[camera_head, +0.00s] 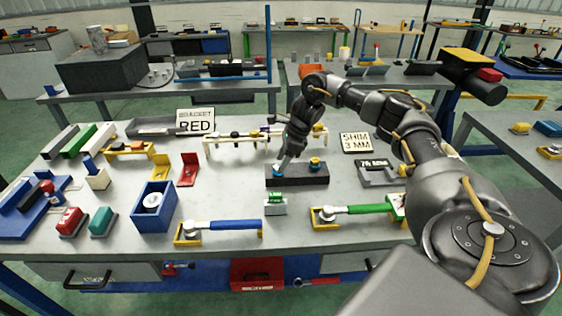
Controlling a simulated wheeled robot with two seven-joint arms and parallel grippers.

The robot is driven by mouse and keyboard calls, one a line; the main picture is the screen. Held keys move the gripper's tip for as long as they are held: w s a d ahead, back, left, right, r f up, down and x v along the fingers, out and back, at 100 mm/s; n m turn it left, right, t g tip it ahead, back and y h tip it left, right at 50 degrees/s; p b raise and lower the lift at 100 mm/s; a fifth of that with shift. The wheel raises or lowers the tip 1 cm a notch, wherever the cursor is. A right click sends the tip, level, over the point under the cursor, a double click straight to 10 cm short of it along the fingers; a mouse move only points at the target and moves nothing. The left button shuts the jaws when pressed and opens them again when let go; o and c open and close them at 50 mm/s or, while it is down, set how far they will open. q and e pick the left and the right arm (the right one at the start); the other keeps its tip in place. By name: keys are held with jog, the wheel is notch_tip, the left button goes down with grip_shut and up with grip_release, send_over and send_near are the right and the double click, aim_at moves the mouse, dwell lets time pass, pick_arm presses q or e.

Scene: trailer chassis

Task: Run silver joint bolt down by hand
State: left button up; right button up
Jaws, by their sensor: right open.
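A dark block (297,181) sits near the middle of the workbench. A yellow and blue bolt-like piece (316,163) stands on its right half. My right gripper (280,168) reaches down from above to the left half of the block, fingers tilted and pointing down. It is open, with its fingertips close above the block's top; whether they touch anything there is too small to tell. I cannot make out the silver joint bolt; the fingers may cover it. My left gripper is out of view.
A small green-topped piece (275,204) stands just in front of the block. Green-handled (358,210) and blue-handled (222,225) tools lie along the front. A blue box (155,207) stands to the left.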

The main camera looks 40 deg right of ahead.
jog(key=shift+x, duration=0.8)
jog(key=c, duration=1)
jog(key=shift+s+m, duration=0.1)
jog(key=shift+m, duration=0.3)
